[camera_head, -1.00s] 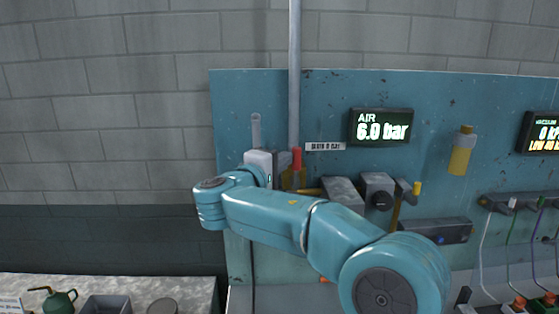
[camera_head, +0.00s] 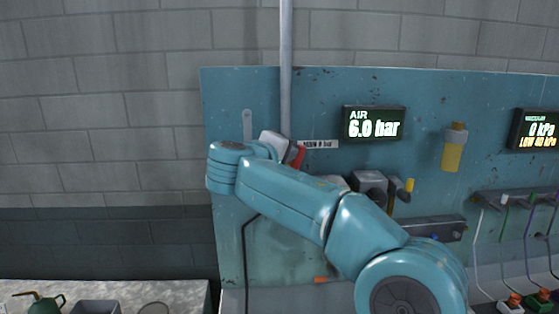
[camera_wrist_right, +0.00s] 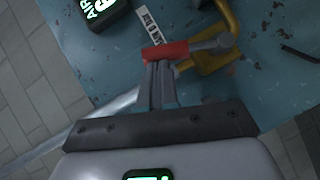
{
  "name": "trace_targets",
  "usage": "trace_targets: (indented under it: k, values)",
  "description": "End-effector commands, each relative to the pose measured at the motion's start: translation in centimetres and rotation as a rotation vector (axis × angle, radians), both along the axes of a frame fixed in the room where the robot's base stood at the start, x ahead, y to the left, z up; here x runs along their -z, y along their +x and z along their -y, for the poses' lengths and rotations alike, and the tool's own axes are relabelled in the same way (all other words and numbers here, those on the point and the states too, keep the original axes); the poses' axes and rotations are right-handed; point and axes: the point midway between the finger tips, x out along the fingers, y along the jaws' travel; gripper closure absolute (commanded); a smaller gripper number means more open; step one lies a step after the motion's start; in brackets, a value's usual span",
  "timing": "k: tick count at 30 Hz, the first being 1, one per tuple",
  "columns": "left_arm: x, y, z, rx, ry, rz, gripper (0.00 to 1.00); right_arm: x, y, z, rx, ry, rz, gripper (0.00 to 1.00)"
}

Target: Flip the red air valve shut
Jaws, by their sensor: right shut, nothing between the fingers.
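The red air valve handle (camera_head: 299,156) is on the teal panel, left of the AIR display, and leans with its top to the right. In the right wrist view the red sleeve (camera_wrist_right: 165,51) lies across the fingertips, and its grey lever runs right to a pivot by a yellow pipe. My right gripper (camera_wrist_right: 157,66) is shut and empty, its fingertips against or very close to the sleeve; contact is hard to tell. In the head view its fingers are mostly hidden behind its pale body. My left gripper is out of view.
The AIR display (camera_head: 375,123) reads 6.0 bar. A grey vertical pipe (camera_head: 286,65) rises beside the valve. A bench with a green can (camera_head: 45,304) is at lower left.

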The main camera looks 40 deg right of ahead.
Motion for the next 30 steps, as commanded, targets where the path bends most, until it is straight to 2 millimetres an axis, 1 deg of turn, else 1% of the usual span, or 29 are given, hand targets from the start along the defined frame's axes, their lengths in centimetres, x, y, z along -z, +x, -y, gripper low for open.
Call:
trace_targets:
  k: [1, 10, 16, 30]
  values:
    - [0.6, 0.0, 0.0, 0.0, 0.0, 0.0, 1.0, 0.2, -0.3, 0.4, 0.002, 0.035, 0.033, 1.0]
    - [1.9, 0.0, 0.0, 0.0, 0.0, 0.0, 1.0, 0.4, -1.9, 2.3, 0.002, 0.253, 0.217, 1.0]
    - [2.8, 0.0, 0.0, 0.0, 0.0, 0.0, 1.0, 1.0, -2.9, 3.4, 0.001, 0.398, 0.339, 1.0]
    - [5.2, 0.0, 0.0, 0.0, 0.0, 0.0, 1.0, 3.4, -4.7, 5.6, 0.002, 0.727, 0.616, 1.0]
